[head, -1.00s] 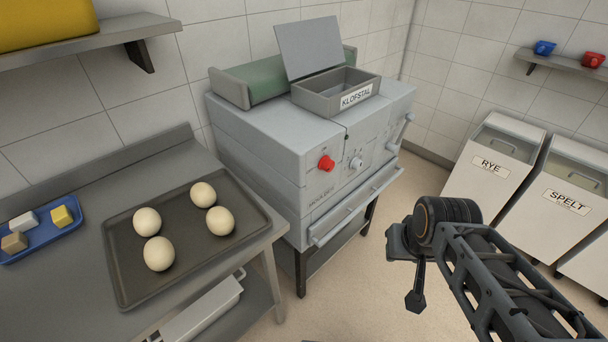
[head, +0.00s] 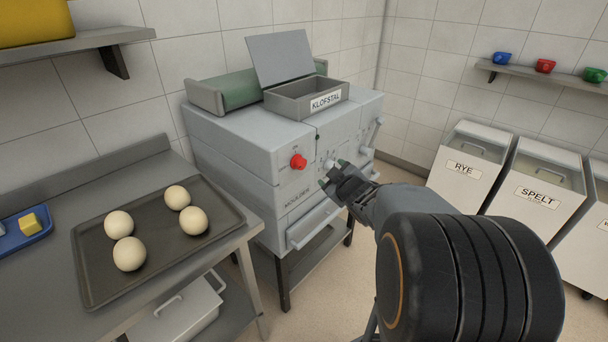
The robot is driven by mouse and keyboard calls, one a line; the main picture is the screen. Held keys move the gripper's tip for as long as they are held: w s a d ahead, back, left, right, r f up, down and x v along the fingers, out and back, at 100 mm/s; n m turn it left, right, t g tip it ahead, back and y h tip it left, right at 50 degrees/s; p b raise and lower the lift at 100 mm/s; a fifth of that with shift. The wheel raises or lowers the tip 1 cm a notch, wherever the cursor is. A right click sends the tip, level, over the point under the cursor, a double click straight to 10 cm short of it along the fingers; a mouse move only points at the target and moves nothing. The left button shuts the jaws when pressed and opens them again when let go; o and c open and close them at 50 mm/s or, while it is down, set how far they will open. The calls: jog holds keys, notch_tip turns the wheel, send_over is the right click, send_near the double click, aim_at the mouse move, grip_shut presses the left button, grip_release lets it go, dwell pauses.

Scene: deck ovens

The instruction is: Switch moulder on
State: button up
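The moulder (head: 235,150) is a grey machine on a dark stand against the tiled wall. Its front carries a red knob (head: 298,161) at the left and a pale rotary knob (head: 330,165) to the right of it. A lever (head: 369,150) sits at the right end of the front. My gripper (head: 331,174) is in front of the machine's front face, just below and around the pale knob in the picture. Its fingers have green tips and stand apart, with nothing seen between them. I cannot tell whether it touches the machine. My arm hides part of the machine's lower right.
A steel table (head: 62,228) at left holds a dark tray (head: 85,262) with several dough balls. Bins labelled RYE (head: 463,167) and SPELT (head: 537,196) stand at right. Floor between is clear.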

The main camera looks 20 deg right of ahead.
aim_at(303, 165)
jog(key=w+a+f+n+y, duration=0.1)
jog(key=w+n+y, duration=0.1)
jog(key=w, duration=0.2)
jog(key=w+a+f+n+t+y, duration=0.1)
jog(key=w+n+y, duration=0.1)
jog(key=w+y, duration=0.1)
jog(key=w+a+f+n+t+y+b, duration=0.1)
jog(key=w+n+y, duration=0.1)
jog(key=w, duration=0.2)
jog(key=shift+w+a+f+y, duration=0.15)
jog(key=shift+w+a+y, duration=0.15)
jog(key=shift+w+a, duration=0.05)
jog(key=shift+c, duration=0.2)
jog(key=c, duration=0.9)
